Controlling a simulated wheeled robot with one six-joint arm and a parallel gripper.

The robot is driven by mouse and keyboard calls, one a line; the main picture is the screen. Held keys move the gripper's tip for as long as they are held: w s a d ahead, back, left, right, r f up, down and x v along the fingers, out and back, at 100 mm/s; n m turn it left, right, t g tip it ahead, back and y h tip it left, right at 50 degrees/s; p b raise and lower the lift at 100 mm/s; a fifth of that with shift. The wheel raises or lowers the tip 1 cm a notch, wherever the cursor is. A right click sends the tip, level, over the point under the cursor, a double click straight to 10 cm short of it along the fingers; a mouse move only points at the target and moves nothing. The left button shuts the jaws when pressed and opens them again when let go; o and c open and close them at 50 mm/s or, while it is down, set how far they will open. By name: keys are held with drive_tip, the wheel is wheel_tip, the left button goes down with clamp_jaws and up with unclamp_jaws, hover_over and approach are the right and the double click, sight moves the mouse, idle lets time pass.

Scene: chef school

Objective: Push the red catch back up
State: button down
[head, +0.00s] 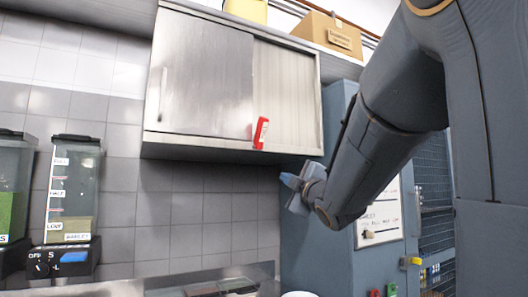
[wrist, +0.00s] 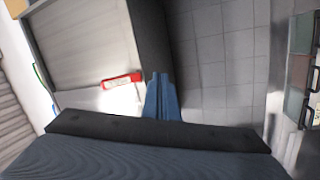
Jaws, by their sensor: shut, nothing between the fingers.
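The red catch (head: 260,133) is a small red piece with a white mark, at the lower edge of the steel wall cabinet (head: 205,75), where the two sliding doors overlap. It also shows in the wrist view (wrist: 122,80), left of my fingertips. My gripper (head: 290,181) is below and to the right of the catch in the head view, apart from it. Its blue fingers are shut and empty; they show at the lower middle of the wrist view (wrist: 161,92).
A cardboard box (head: 328,33) and a yellow container (head: 246,10) stand on top of the cabinet. Dispensers (head: 73,190) with level labels stand at the left. A blue-grey locker (head: 320,245) with a whiteboard (head: 380,215) is behind my arm. Tiled wall is bare below the cabinet.

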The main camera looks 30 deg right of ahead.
drive_tip(key=s+r+n+t+y+b, duration=0.1)
drive_tip(key=s+r+n+t+y, duration=0.25)
drive_tip(key=r+n, duration=0.4)
drive_tip(key=m+p, duration=0.1)
drive_tip(key=p, duration=0.4)
approach(266, 125)
drive_tip(key=x, duration=0.6)
drive_tip(key=shift+w, duration=0.25)
drive_tip(key=shift+r+g+p, duration=0.15)
drive_tip(key=shift+g+p, duration=0.1)
drive_tip(key=shift+p, duration=0.25)
